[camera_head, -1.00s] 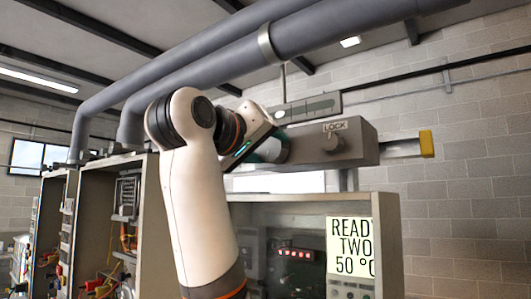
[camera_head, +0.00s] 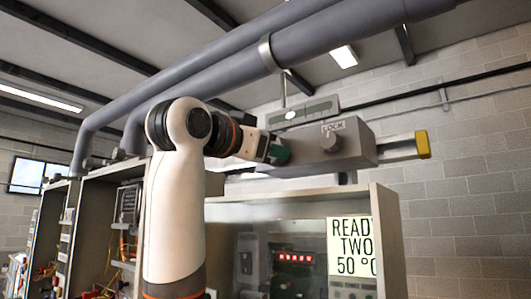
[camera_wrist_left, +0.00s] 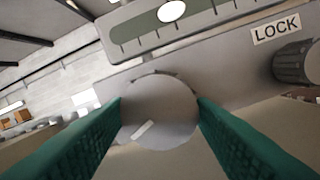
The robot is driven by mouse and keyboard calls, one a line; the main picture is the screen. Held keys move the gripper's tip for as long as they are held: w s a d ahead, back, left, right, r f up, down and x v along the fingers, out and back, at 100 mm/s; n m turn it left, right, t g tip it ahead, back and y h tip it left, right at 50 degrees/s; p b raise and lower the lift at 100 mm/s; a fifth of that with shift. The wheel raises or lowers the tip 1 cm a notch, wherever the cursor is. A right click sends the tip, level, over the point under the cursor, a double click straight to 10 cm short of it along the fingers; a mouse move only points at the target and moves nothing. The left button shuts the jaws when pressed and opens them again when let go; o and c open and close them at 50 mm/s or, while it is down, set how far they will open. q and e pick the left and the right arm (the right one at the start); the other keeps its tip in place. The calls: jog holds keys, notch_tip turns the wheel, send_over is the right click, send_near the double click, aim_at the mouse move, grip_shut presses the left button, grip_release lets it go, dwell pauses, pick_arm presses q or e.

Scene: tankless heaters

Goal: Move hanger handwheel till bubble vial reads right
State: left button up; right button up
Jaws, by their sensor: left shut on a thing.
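My left gripper (camera_head: 282,152) is at the left part of a grey hanger box with a LOCK label. In the left wrist view its green fingers (camera_wrist_left: 160,112) are shut on the round grey handwheel (camera_wrist_left: 160,104), one finger on each side. The handwheel has a pale mark on its lower left face. In the head view the wrist and fingers hide it. The bubble vial (camera_head: 312,108) is a grey strip with tick marks above the box. Its white bubble (camera_head: 291,115) sits left of the strip's middle in the head view; it also shows in the wrist view (camera_wrist_left: 172,11).
A lock knob (camera_head: 331,140) sits right of the handwheel. A yellow-ended bar (camera_head: 422,145) sticks out to the right. Large grey pipes (camera_head: 330,38) run overhead.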

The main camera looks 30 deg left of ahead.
pick_arm(q)
jog(key=m, duration=0.3)
jog(key=shift+a+r, duration=0.1)
jog(key=m, duration=0.3)
jog(key=shift+h, duration=0.3)
jog(key=m+p, duration=0.2)
jog(key=m, duration=0.2)
jog(key=shift+m+h, duration=0.3)
jog(key=shift+m+p, duration=0.45)
jog(key=shift+m, duration=0.65)
jog(key=o, duration=1)
jog(key=shift+s, duration=0.1)
